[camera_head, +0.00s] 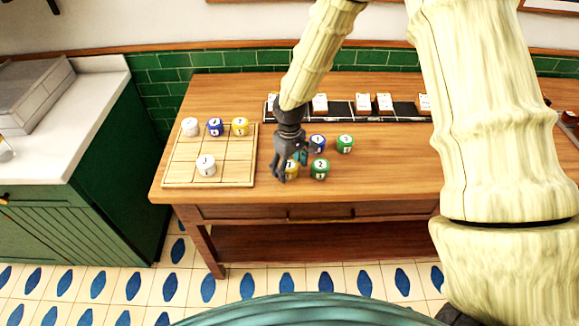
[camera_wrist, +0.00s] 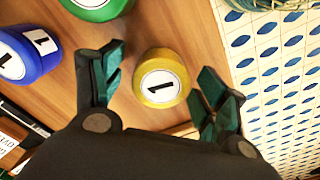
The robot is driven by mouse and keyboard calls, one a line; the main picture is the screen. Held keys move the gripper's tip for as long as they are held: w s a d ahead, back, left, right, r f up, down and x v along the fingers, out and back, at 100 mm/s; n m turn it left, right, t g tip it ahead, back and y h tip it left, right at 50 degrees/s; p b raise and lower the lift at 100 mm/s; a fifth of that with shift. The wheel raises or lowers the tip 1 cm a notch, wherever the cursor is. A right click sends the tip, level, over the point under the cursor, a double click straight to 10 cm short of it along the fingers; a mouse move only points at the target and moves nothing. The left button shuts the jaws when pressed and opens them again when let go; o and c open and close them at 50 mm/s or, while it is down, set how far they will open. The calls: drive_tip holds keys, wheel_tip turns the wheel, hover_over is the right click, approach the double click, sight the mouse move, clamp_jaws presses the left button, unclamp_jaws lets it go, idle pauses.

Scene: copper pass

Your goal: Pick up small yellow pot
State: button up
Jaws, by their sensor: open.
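A small yellow pot (camera_wrist: 160,76) with a round white label marked 1 stands on the wooden table in the wrist view. My gripper (camera_wrist: 166,88) is open, with its two teal-padded fingers on either side of the pot and a visible gap to each. In the head view my gripper (camera_head: 288,176) is low over the table and partly hides this yellow pot (camera_head: 292,168). Another yellow pot (camera_head: 240,127), labelled 2 or similar, stands on the board at the left.
Next to my gripper stand green pots (camera_head: 320,168) (camera_head: 345,143) and a blue pot (camera_head: 317,143). The wooden grid board (camera_head: 182,170) carries white pots (camera_head: 206,165) (camera_head: 190,126) and a blue pot (camera_head: 215,127). A dark rack with cards (camera_head: 340,108) runs along the back. The table's right side is clear.

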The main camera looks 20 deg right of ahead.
drive_tip(key=shift+f, duration=0.65)
drive_tip(key=c, duration=1.2)
drive_tip(key=shift+r, duration=0.1)
